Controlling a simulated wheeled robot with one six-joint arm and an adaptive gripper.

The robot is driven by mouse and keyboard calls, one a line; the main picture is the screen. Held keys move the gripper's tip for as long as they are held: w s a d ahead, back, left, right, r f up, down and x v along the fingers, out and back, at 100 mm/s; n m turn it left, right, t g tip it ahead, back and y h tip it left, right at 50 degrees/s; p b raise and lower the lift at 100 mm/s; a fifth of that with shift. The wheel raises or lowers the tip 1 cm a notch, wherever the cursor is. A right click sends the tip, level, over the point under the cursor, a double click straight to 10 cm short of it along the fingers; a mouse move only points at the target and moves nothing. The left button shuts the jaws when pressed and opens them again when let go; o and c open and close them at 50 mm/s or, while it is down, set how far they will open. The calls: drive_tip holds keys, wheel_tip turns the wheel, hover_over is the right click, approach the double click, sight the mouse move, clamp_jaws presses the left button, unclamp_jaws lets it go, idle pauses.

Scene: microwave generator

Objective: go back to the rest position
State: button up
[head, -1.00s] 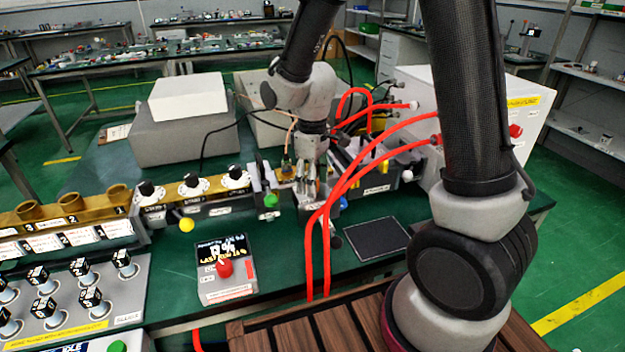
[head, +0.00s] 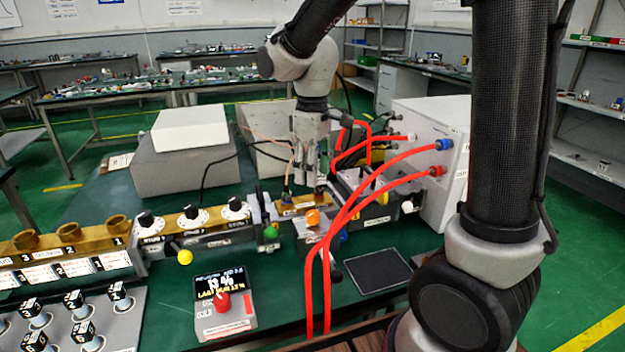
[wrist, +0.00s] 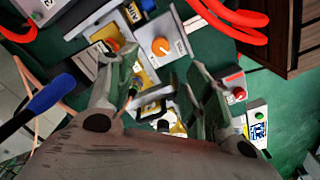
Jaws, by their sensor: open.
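My gripper (head: 311,178) hangs from my arm over the middle of the bench in the head view, just above the brass block (head: 300,205) with small fittings on top. In the wrist view my gripper (wrist: 160,80) has its two fingers apart, with nothing held between them. An orange knob (head: 312,217) sits in front of the brass block; the wrist view also shows it (wrist: 161,46), beyond the fingers. I cannot tell whether the fingertips touch the fittings.
Red hoses (head: 325,260) loop from the white box (head: 425,150) in front of and beside my gripper. A thin black cable (head: 222,158) runs at left. A display box with a red knob (head: 223,302) and a black pad (head: 376,270) lie in front. Space above the bench is fairly open.

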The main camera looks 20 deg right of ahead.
idle(0.4)
drive_tip(key=s+d+r+m+t, duration=0.2)
drive_tip(key=s+d+r+m, duration=0.2)
drive_tip(key=s+d, duration=0.3)
drive_tip(key=s+d+r+m+t, duration=0.2)
drive_tip(key=s+d+r+m, duration=0.2)
drive_tip(key=s+d, duration=0.4)
drive_tip(key=s+m, duration=0.1)
drive_tip(key=s, duration=0.3)
drive_tip(key=shift+r, duration=0.15)
